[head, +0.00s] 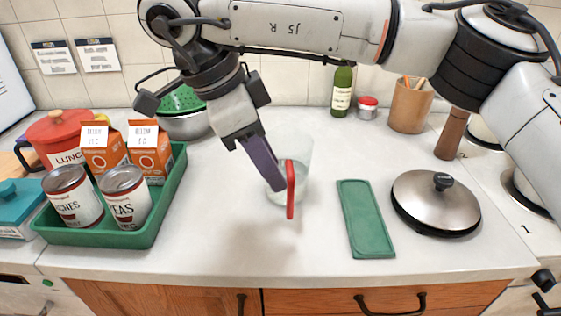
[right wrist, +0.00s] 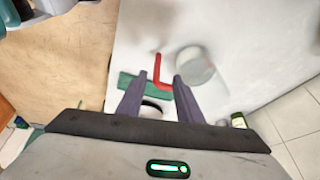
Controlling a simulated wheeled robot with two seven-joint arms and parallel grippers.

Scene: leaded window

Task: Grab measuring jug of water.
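The clear measuring jug (head: 303,160) with a red handle (head: 291,190) stands on the white counter, partly hidden behind my right gripper (head: 277,184). In the head view the fingers overlap, slanting down beside the handle. In the right wrist view my right gripper (right wrist: 160,76) is open. The red handle (right wrist: 157,72) shows between its fingertips, and the jug's round body (right wrist: 195,64) lies to the right. I cannot tell whether a finger touches the handle. The water level is hard to make out. My left gripper is not in view.
A green tray (head: 150,225) with cans and cartons stands at left. A green mat (head: 365,220) and a metal lid (head: 436,200) lie to the right of the jug. A bottle (head: 341,92), small jar (head: 367,108) and utensil holder (head: 409,107) stand behind. The counter front is clear.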

